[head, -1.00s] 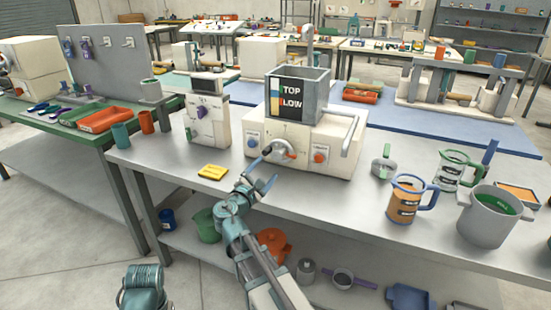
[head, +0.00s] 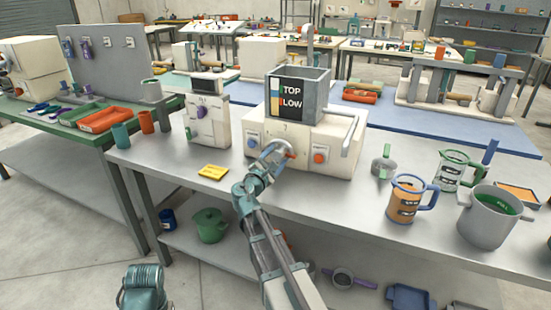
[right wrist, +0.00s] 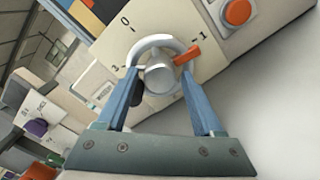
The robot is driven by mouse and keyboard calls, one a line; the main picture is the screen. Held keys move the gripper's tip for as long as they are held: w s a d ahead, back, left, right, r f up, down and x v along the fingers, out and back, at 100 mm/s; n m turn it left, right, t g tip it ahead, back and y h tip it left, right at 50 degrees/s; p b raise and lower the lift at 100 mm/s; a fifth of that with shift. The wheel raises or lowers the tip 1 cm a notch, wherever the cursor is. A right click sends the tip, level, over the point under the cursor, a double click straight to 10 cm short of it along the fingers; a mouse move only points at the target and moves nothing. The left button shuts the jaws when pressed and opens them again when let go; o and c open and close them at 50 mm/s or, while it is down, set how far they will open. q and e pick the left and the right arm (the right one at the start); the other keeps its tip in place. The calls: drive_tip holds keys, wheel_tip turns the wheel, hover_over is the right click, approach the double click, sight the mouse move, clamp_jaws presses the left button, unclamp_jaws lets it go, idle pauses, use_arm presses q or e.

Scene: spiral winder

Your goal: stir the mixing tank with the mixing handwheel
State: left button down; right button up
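The mixing tank (head: 316,107) is a grey open-topped box with a TOP/LOW label, on a cream machine body (head: 340,135). The mixing handwheel is on the front of that body. It is mostly hidden by my right gripper (head: 277,152) in the head view. In the right wrist view the handwheel (right wrist: 159,75) shows as a pale ring and hub with an orange pointer and a dark knob, before a numbered dial. My right gripper (right wrist: 162,72) is open, one finger at each side of the wheel; contact cannot be told. My left gripper is out of view.
An orange-filled jug (head: 403,205) and a grey pot (head: 487,225) stand at right.

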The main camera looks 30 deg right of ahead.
clamp_jaws()
drive_tip(key=m, duration=0.4)
drive_tip(key=shift+m, duration=0.4)
drive_tip(key=m, duration=1.4)
drive_tip(key=shift+f+m, duration=0.1)
drive_tip(key=shift+m, duration=0.5)
